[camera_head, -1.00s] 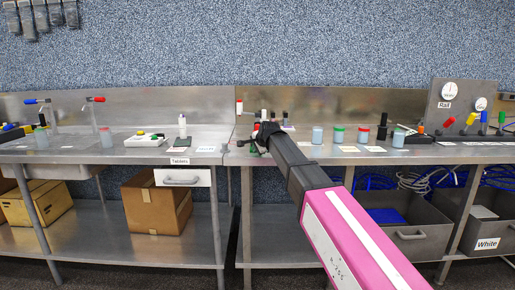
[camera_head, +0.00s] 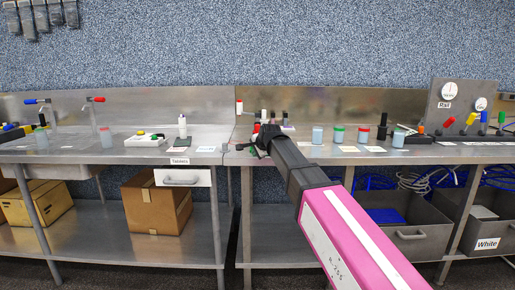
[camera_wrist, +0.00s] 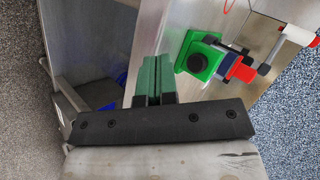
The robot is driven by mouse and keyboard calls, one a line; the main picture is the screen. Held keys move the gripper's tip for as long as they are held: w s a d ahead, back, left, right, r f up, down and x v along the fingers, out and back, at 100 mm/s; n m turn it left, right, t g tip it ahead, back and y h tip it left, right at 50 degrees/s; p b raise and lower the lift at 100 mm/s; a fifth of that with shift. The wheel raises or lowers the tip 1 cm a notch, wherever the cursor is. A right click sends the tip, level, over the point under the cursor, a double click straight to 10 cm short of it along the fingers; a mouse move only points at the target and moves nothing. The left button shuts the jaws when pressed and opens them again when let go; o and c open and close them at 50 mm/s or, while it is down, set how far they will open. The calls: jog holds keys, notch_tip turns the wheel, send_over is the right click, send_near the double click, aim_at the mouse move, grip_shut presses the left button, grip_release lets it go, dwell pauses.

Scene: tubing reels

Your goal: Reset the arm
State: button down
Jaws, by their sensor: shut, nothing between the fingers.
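My arm reaches forward from the lower right of the head view, with its black end over the front edge of the right-hand steel bench (camera_head: 325,157). My gripper (camera_wrist: 153,62) shows in the wrist view as two green fingers, pressed together with nothing between them. A green block with a black round knob (camera_wrist: 205,57) stands right of the fingers in the wrist view, apart from them. In the head view the arm's end hides the fingers and part of the bench items behind it.
Several lidded jars, such as a green-lidded one (camera_head: 338,134), stand right of my arm on the bench. A panel with gauges (camera_head: 462,108) stands farther right. A red-and-white part (camera_wrist: 240,68) is beside the green block.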

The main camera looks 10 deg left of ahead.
jog(key=s+d+f+n+g+h, duration=0.2)
jog(key=s+d+f, duration=0.1)
jog(key=d+f, duration=0.85)
jog(key=s+d+f+n+g+h, duration=0.1)
jog(key=s+d+f+n+h, duration=0.1)
jog(key=d+f, duration=1)
jog(key=s+d+f+n+g+h, duration=0.1)
jog(key=s+d+f+n+g, duration=0.1)
jog(key=s+d+f, duration=0.5)
jog(key=s+d+f+n+g, duration=0.2)
jog(key=s+d+f, duration=0.6)
jog(key=d, duration=0.5)
jog(key=shift+s+d+f+g+h, duration=0.2)
jog(key=shift+s+d+g+h, duration=0.25)
jog(key=shift+s, duration=0.8)
